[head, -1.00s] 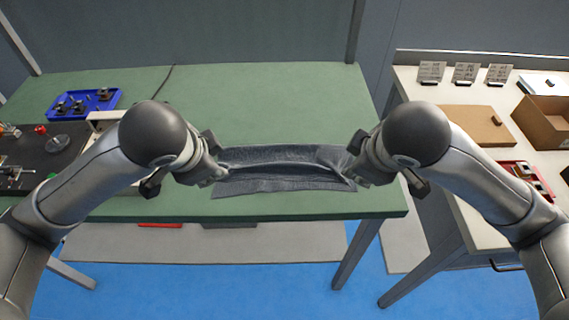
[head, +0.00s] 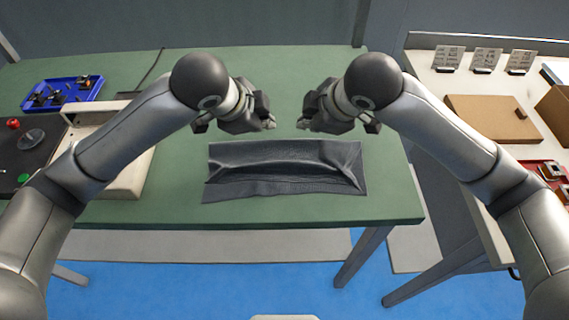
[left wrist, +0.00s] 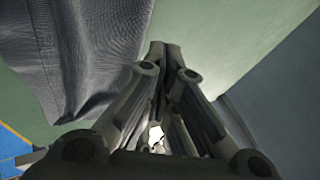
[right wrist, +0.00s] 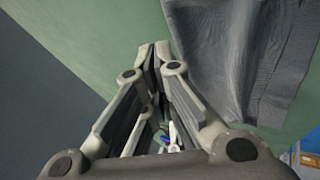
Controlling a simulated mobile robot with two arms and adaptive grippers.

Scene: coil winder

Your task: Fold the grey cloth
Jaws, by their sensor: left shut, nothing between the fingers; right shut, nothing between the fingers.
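The grey cloth (head: 284,185) lies on the green table near its front edge, as a wide strip with a raised ridge along its length and creases at the right end. It also shows at the upper left of the left wrist view (left wrist: 75,50) and the upper right of the right wrist view (right wrist: 245,50). My left gripper (head: 272,124) is shut and empty, behind the cloth's far edge. My right gripper (head: 301,125) is shut and empty, facing the left one across a small gap. Both are apart from the cloth.
The green table (head: 230,215) is clear around the cloth. A blue tray (head: 62,93) with small parts and a dark board (head: 30,160) are at the left. A white side table at the right holds a cardboard box (head: 495,118) and a red tray (head: 545,170).

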